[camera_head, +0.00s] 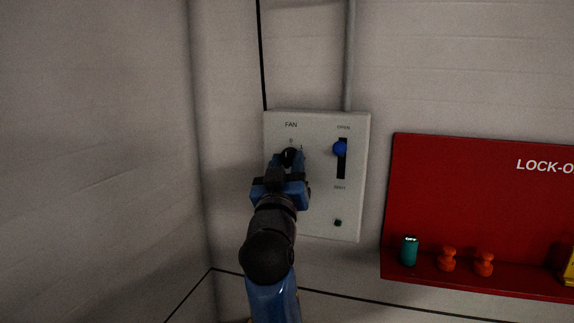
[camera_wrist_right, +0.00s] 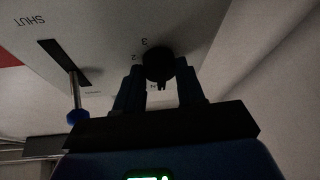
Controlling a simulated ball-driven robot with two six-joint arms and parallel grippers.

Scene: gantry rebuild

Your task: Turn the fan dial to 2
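The fan dial (camera_head: 289,154) is a small black knob under the word FAN on a pale grey panel (camera_head: 320,215). My right gripper (camera_head: 287,161) reaches up to it, with blue fingers on both sides. In the right wrist view the black dial (camera_wrist_right: 158,63) sits between the fingertips of my right gripper (camera_wrist_right: 160,76) with no clear gap, so it looks shut on the dial. Numbers including 2 and 3 show beside the dial there. Where the dial points is too dark and too covered to tell. My left gripper is in neither view.
Right of the dial, a blue-knobbed lever (camera_head: 340,149) stands at the upper, OPEN end of its slot. A red lock-out board (camera_head: 460,190) with small items on its ledge hangs further right. A grey conduit (camera_head: 349,55) rises above the panel. A wall corner lies to the left.

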